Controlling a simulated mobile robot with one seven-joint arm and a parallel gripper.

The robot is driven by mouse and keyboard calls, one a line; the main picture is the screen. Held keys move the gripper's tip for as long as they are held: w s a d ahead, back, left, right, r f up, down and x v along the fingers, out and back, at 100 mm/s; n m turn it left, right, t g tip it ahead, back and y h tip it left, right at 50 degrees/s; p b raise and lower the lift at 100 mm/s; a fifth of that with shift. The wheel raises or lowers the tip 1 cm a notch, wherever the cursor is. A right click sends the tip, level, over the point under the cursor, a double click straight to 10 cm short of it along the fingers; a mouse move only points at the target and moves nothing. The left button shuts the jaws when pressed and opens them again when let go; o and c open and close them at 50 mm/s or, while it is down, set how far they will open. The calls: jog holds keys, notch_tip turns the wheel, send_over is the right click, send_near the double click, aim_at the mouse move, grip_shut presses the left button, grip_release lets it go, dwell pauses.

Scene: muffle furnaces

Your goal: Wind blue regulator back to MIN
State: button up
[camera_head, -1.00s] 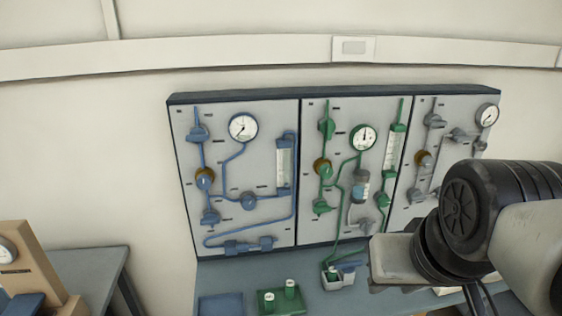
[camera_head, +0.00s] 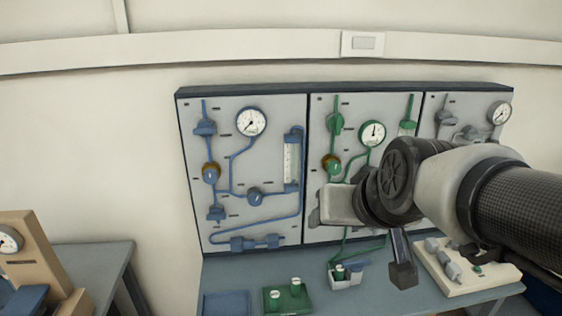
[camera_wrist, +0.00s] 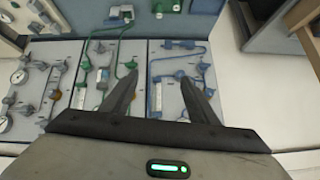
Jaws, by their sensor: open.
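The blue-piped panel (camera_head: 270,222) is the left one of three on the wall. On its left pipe sits a knob with a brass collar and blue face (camera_head: 211,173), which looks like the blue regulator; its MIN mark is too small to read. A round gauge (camera_head: 251,122) is up and right of it. In the wrist view the panel appears upside down (camera_wrist: 166,62), with the collared knob (camera_wrist: 211,92) just right of my right finger. My gripper (camera_wrist: 158,76) is open and empty, its fingers apart in front of the panels. In the head view my arm hides part of the green panel.
A blue flow tube (camera_head: 291,163) and a smaller blue knob (camera_head: 254,197) share the panel. Below stands a bench with a blue tray (camera_head: 226,304), a green block with vials (camera_head: 288,298) and a white box (camera_head: 345,277). A grey panel (camera_head: 450,105) is at right.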

jog(key=w+a+f+t+y+b, duration=0.2)
jog(key=w+a, duration=0.5)
jog(key=a, duration=0.2)
jog(key=w+a+f+t+y+b, duration=0.1)
jog(key=w+a+f+t+b, duration=0.15)
jog(key=w+a, duration=0.5)
jog(key=m+t+h+b, duration=0.1)
jog(key=t+b, duration=0.4)
send_near(210, 179)
jog(key=p+x, duration=0.1)
jog(key=x, duration=0.8)
jog(key=c, duration=1)
jog(key=shift+c, duration=0.2)
